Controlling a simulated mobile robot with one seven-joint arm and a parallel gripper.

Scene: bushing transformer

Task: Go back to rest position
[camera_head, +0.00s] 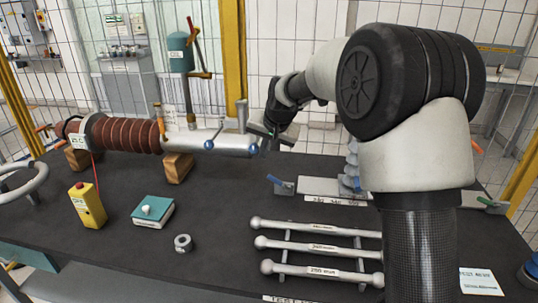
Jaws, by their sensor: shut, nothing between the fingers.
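My arm rises at the right side of the head view and bends at a large black joint, reaching back and to the left. My gripper (262,133) is at the arm's far end, close by the right end of the silver tube of the bushing (120,133). I cannot tell whether it touches the tube. The fingers are small and partly dark against the background. They look closed and I see nothing held. The bushing lies level on wooden blocks, its ribbed brown body to the left and its metal tube to the right.
On the dark table (120,250) stand a yellow box with a red button (88,205), a teal box (153,211), a metal ring (183,243) and a rack of silver rods (315,248). A teal oil container (180,52) stands above the bushing. A yellow post (233,50) rises behind.

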